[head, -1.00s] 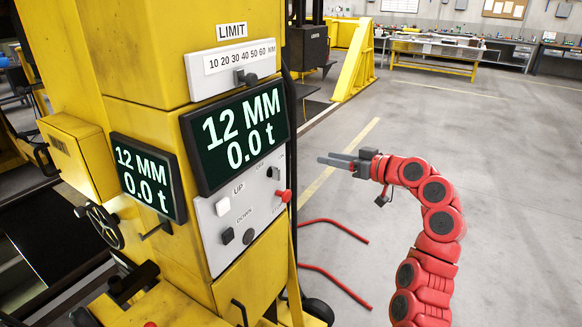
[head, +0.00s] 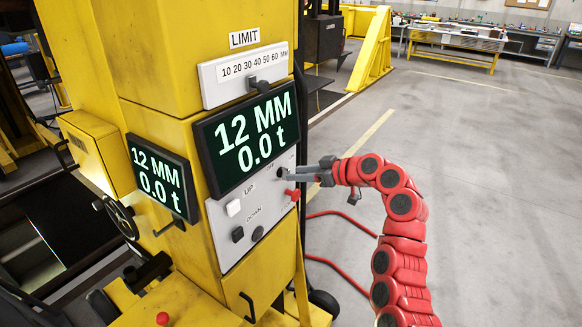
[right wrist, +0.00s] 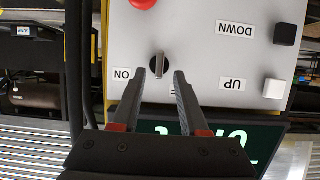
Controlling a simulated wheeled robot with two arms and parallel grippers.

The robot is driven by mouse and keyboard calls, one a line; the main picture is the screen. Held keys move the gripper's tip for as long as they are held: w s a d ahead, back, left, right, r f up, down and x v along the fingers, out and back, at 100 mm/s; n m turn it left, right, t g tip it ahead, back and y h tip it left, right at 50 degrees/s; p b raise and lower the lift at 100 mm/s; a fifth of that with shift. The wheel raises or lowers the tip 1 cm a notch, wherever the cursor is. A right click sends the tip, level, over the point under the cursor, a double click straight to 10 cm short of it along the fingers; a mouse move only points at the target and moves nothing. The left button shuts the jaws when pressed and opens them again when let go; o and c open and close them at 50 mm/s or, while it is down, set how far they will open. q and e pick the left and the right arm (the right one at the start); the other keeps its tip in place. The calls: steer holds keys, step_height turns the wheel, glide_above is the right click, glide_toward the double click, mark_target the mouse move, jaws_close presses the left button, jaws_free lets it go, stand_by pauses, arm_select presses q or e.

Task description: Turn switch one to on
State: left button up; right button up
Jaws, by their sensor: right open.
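In the right wrist view, which is upside down, switch one (right wrist: 159,65) is a round dark rotary switch with a grey lever on the grey control panel (right wrist: 195,40). Its lever stands upright in the picture. An ON label (right wrist: 122,75) is on its left; another label behind the right finger is mostly hidden. My right gripper (right wrist: 160,74) is open, its fingertips on either side of the lever, with gaps at both sides. In the head view the right gripper (head: 290,174) is at the panel's right edge, beside the switch (head: 281,173). My left gripper is out of view.
A red button (head: 293,194) sits below the switch. White UP (head: 234,207) and dark DOWN (head: 238,234) buttons are to its left. A display (head: 250,138) reading 12 MM and 0.0 t is above. Red hoses (head: 340,217) lie on the floor; floor further right is clear.

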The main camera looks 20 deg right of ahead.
mark_target(285, 174)
steer(key=shift+p+x, duration=0.35)
steer(key=shift+x, duration=1.35)
jaws_close()
